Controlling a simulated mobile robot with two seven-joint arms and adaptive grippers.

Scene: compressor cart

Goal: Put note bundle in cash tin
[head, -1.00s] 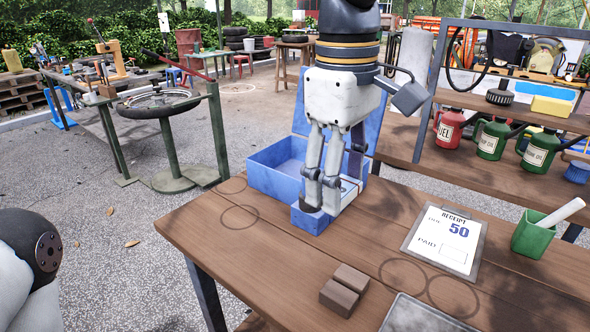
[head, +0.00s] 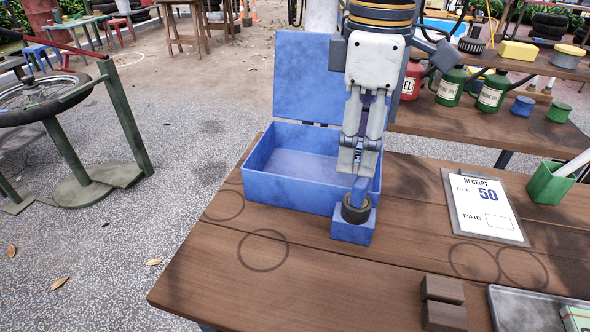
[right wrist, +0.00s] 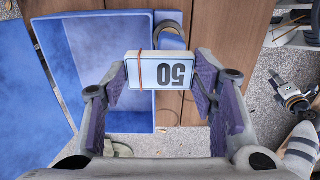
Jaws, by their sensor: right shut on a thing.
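The blue cash tin (head: 285,193) stands open on the wooden table, with its lid raised at the back. My right gripper (head: 358,165) is over the tin's right side in the head view. In the right wrist view the gripper (right wrist: 165,88) is shut on the note bundle (right wrist: 150,72), a pale block marked 50 with a red band. The bundle is hidden behind the fingers in the head view. In the wrist view it overlaps the right edge of the tin (right wrist: 154,112). My left gripper is out of view.
A blue block with a dark ring (head: 356,210) stands close in front of the tin's right corner. A receipt clipboard (head: 485,205), green pen cup (head: 550,182), brown blocks (head: 443,302) and grey tray (head: 515,312) are to the right. The table's front left is clear.

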